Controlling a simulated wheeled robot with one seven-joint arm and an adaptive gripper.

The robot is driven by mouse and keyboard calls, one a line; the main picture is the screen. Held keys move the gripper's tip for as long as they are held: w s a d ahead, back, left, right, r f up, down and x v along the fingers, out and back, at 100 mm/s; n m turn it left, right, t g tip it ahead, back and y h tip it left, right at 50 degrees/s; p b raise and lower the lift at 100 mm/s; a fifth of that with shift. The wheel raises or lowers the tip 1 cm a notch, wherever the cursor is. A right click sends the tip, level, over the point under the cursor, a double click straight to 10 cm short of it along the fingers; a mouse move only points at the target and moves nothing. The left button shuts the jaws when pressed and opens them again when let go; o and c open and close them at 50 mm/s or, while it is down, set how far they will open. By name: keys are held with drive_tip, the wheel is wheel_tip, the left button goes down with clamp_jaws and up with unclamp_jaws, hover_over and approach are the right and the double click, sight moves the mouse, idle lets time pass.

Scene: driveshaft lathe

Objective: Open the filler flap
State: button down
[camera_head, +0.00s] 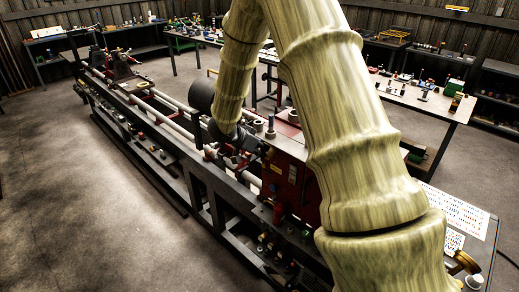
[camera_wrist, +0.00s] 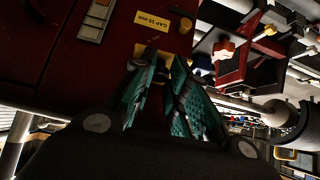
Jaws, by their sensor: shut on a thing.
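The red headstock (camera_head: 287,165) of the lathe stands at mid-picture in the head view, partly hidden behind my arm. In the wrist view its dark red face (camera_wrist: 90,70) fills the upper left. My gripper (camera_wrist: 163,68) is against this face, just below a yellow label (camera_wrist: 151,20) reading about "GAP 55 mm". Its teal fingers are shut on a small tan tab (camera_wrist: 158,56) at the face; the fingers hide most of it. I cannot make out the filler flap's outline or tell whether the tab belongs to it. In the head view my gripper (camera_head: 240,145) is beside the headstock, its fingertips unclear.
The long lathe bed (camera_head: 150,115) runs to the far left with shafts along it. A dark round chuck (camera_head: 203,95) is close beside my wrist. A workbench (camera_head: 430,100) with small parts stands at the right. The floor (camera_head: 70,190) at left is clear.

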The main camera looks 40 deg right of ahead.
drive_tip(key=shift+w+d+r, duration=0.1)
drive_tip(key=shift+d+r, duration=0.05)
drive_tip(key=c, duration=1.4)
unclamp_jaws()
drive_tip(key=shift+o, duration=0.3)
drive_tip(key=v, duration=1.1)
drive_tip(key=shift+a+r, duration=0.2)
drive_tip(key=shift+a, duration=0.15)
